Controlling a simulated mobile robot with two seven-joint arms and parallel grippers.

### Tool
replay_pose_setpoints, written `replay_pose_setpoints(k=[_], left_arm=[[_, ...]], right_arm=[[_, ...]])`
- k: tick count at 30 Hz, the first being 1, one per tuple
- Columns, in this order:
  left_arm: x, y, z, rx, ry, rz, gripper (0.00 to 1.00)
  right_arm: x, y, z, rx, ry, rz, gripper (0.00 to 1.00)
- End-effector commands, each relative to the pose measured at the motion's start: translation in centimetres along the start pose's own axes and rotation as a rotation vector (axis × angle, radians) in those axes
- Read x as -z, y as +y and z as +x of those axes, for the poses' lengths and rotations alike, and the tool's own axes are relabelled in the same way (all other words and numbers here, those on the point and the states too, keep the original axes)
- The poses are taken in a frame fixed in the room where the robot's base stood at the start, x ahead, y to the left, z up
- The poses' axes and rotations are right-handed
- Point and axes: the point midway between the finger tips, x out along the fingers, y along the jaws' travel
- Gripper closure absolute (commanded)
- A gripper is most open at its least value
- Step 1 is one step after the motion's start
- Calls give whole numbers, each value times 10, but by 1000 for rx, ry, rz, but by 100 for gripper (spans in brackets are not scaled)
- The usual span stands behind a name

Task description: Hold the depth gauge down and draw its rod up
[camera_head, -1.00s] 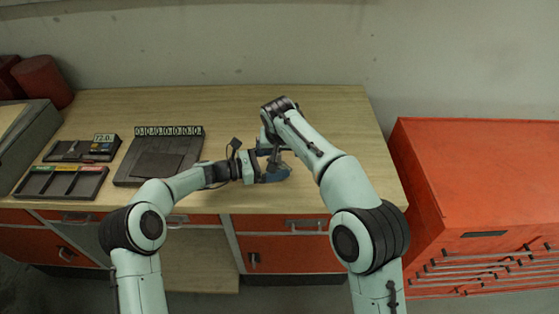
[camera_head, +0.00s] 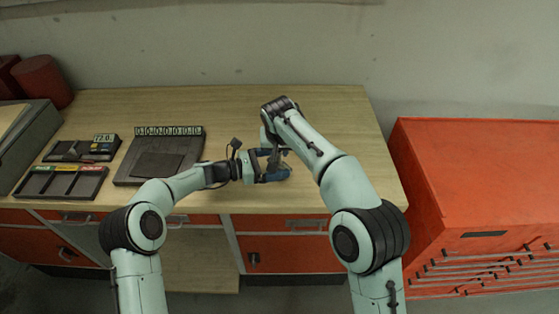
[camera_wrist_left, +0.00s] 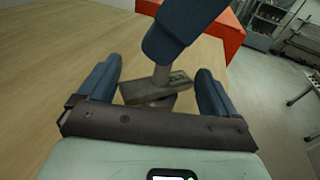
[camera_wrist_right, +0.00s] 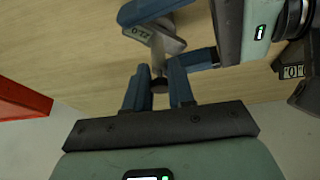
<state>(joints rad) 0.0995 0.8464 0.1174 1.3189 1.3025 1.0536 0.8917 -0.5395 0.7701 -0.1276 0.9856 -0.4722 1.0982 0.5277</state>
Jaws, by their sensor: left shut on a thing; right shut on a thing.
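The depth gauge shows in the left wrist view as a grey metal base (camera_wrist_left: 146,92) on the wooden bench, with a rod (camera_wrist_left: 161,76) standing up from it. My left gripper (camera_wrist_left: 155,85) lies low at the bench, its blue fingers on either side of the base and shut on it. My right gripper (camera_wrist_right: 158,75) comes from above, shut on the rod's upper part. The right wrist view shows the base (camera_wrist_right: 166,42) with a small number plate (camera_wrist_right: 137,33). In the head view, my left gripper (camera_head: 272,166) and right gripper (camera_head: 276,148) meet and mostly hide the gauge.
An orange tool cabinet (camera_head: 480,170) stands right. The bench behind the grippers is clear.

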Motion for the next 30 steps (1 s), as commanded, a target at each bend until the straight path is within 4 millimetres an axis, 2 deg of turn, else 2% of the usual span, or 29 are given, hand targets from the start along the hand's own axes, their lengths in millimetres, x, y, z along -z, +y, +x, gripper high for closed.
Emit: replay_pose_setpoints(k=[14, 30], left_arm=[[-1, 2, -1, -6, -1, -1, 25], [0, 2, -1, -7, 1, -1, 25]], right_arm=[[-2, -1, 0, 0, -8, -2, 95], [3, -2, -10, 2, -5, -1, 96]])
